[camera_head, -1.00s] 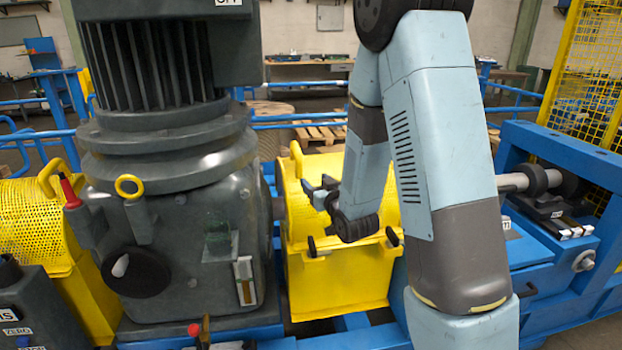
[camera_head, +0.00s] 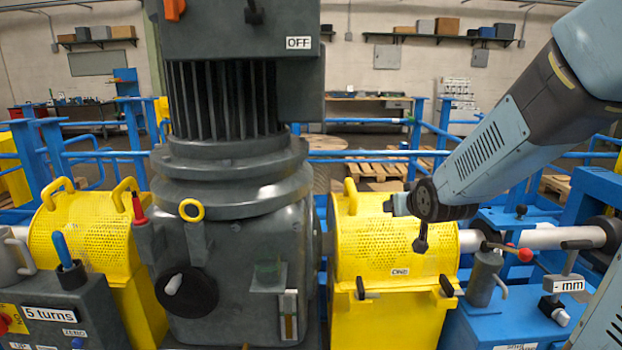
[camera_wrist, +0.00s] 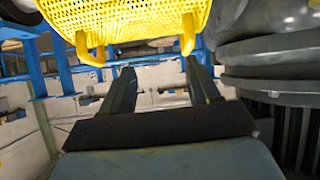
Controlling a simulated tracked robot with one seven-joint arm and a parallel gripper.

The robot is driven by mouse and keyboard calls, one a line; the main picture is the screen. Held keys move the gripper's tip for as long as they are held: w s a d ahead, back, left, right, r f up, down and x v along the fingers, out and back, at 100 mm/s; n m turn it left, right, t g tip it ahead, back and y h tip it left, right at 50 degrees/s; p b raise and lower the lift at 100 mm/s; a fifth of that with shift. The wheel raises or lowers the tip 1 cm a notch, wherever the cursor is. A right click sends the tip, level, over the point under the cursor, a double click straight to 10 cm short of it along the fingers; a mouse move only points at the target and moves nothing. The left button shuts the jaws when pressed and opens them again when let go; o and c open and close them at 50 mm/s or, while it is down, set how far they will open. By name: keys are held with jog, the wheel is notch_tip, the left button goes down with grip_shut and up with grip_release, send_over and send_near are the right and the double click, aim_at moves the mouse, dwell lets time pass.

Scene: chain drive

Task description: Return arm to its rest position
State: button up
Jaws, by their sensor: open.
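My arm (camera_head: 500,140) reaches in from the right in the head view, its links bent, with its wrist above the right yellow chain guard. My gripper (camera_head: 404,224) is small there, in front of the perforated yellow guard (camera_head: 365,255). In the wrist view my gripper (camera_wrist: 159,70) shows two dark fingers spread apart with nothing between them. That view looks upside down: a yellow perforated guard (camera_wrist: 125,12) with two handles hangs at the top, apart from the fingers.
The grey motor and gearbox (camera_head: 235,225) stands left of my gripper. A second yellow guard (camera_head: 85,240) is further left. Blue rails (camera_head: 360,152) run behind. A shaft, red-tipped lever (camera_head: 525,255) and grey block labelled mm (camera_head: 568,286) lie at right.

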jog(key=s+d+r+g, duration=0.1)
jog(key=s+r+g, duration=0.2)
jog(key=s, duration=0.9)
jog(key=s+r+m+g, duration=0.1)
jog(key=s+r+g, duration=0.2)
jog(key=s, duration=1)
jog(key=shift+d+r+h, duration=0.2)
jog(key=shift+d+h, duration=0.15)
jog(key=shift+h, duration=0.05)
